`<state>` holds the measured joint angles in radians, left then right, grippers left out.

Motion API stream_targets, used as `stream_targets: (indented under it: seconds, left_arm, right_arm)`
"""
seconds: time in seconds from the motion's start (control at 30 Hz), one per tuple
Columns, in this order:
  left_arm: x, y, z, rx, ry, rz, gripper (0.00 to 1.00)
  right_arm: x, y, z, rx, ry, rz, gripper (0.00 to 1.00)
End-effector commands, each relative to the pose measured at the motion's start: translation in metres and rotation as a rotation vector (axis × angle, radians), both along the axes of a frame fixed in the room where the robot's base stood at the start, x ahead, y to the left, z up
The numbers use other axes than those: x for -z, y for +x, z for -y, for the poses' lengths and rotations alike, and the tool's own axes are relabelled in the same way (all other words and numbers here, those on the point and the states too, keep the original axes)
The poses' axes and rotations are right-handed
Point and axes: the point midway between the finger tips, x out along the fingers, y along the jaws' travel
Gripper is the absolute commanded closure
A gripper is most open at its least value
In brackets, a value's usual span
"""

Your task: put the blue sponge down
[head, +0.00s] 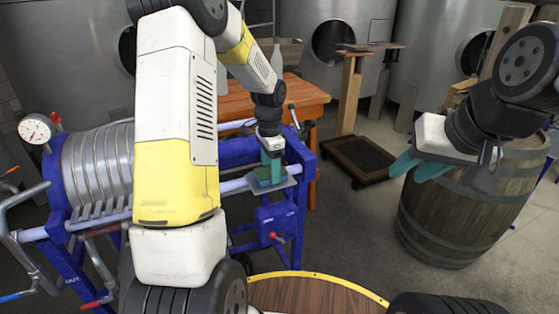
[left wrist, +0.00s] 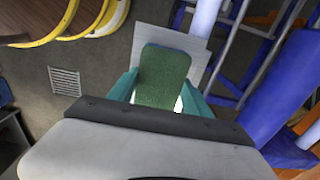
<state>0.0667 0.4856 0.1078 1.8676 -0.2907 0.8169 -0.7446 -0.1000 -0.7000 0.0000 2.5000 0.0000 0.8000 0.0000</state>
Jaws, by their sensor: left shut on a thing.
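My left gripper (head: 270,163) is shut on a sponge (left wrist: 162,78), with a teal finger on each side of it. In the head view the fingers mostly hide the sponge. Below it is a small grey plate (head: 288,183) on the blue-framed machine, which also shows behind the sponge in the left wrist view (left wrist: 190,44). I cannot tell whether sponge and plate touch. My right gripper (head: 405,175) is open and empty, in front of a barrel.
The blue-framed filter press (head: 98,165) with a gauge (head: 35,129) stands at the left. A wooden table (head: 305,93) is behind the plate. The wooden barrel (head: 450,215) stands at the right. Open floor (head: 345,225) lies between the machine and the barrel.

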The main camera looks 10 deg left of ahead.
Motion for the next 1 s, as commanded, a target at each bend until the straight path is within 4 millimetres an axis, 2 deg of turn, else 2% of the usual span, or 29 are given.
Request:
stream_targets:
  seconds: [0.13,0.17,0.27,0.67,0.77,1.0]
  left_arm:
    - [0.004,0.000,0.000,0.000,0.000,-0.001,0.80]
    - [0.004,0.000,0.000,0.000,0.000,-0.001,0.39]
    - [0.003,0.000,0.000,0.001,-0.001,-0.001,0.21]
    - [-0.003,0.000,0.000,0.001,0.000,0.001,0.21]
    - [-0.017,0.001,0.000,0.001,0.000,0.004,0.21]
    - [-0.069,0.001,0.000,0.000,0.000,0.006,0.21]
  right_arm:
    - [0.000,0.000,0.000,0.000,0.000,0.000,0.67]
    - [0.000,0.000,0.000,0.000,0.000,0.000,0.67]
    - [0.000,0.000,0.000,0.000,0.000,0.000,0.67]
    - [0.000,0.000,0.000,0.000,0.000,0.000,0.67]
    - [0.000,0.000,0.000,0.000,0.000,0.000,0.67]
    - [0.000,0.000,0.000,0.000,0.000,0.000,0.67]
